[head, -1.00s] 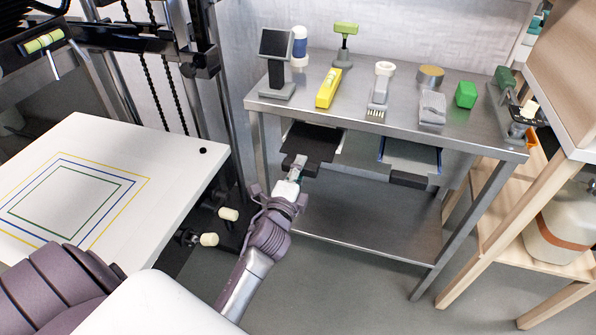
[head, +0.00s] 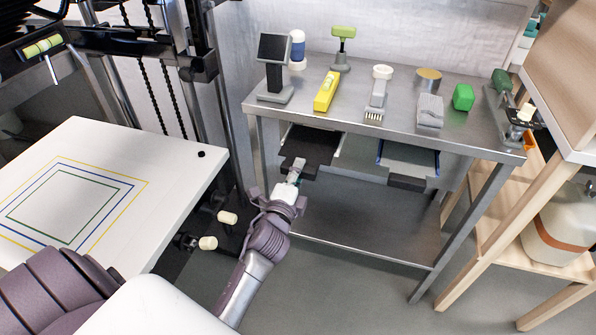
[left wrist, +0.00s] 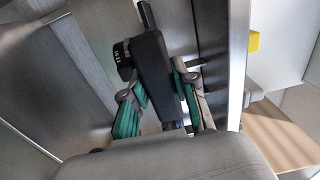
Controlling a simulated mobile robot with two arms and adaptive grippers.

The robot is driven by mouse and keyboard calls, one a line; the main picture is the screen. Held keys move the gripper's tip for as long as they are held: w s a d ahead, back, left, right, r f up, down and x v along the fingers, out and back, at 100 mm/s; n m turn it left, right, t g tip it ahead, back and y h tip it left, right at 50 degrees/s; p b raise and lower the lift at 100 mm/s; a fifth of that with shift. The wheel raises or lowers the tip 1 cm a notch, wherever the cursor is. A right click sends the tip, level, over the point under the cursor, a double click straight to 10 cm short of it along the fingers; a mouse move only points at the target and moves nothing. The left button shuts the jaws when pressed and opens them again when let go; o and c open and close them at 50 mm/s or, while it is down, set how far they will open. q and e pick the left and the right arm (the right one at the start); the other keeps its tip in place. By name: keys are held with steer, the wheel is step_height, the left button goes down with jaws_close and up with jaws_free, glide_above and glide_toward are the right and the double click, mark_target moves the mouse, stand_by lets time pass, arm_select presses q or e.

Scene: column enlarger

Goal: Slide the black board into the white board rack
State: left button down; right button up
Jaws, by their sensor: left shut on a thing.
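The black board (head: 311,145) is under the steel bench at the left, mostly beneath the top, with its front tab sticking out towards me. Light edging of the white board rack (head: 339,146) shows just right of the board; the rest of the rack is hidden. How far the board sits in it I cannot tell. My left gripper (head: 292,178) is shut on the board's front end. In the left wrist view, its green-padded fingers (left wrist: 165,112) are on both sides of the black piece (left wrist: 154,72). My right gripper is not in view.
A blue-edged rack (head: 379,150) with a dark-fronted board hangs to the right under the bench. The bench top (head: 408,92) holds several tools. A lower shelf (head: 365,222) lies below. A white baseboard (head: 150,155) is at the left, a wooden shelf unit (head: 492,225) at the right.

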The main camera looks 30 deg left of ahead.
arm_select(q)
steer(key=shift+w+r, duration=0.15)
steer(key=shift+w, duration=0.15)
steer(key=shift+w+a, duration=0.2)
steer(key=shift+w, duration=0.45)
steer(key=shift+x, duration=1.1)
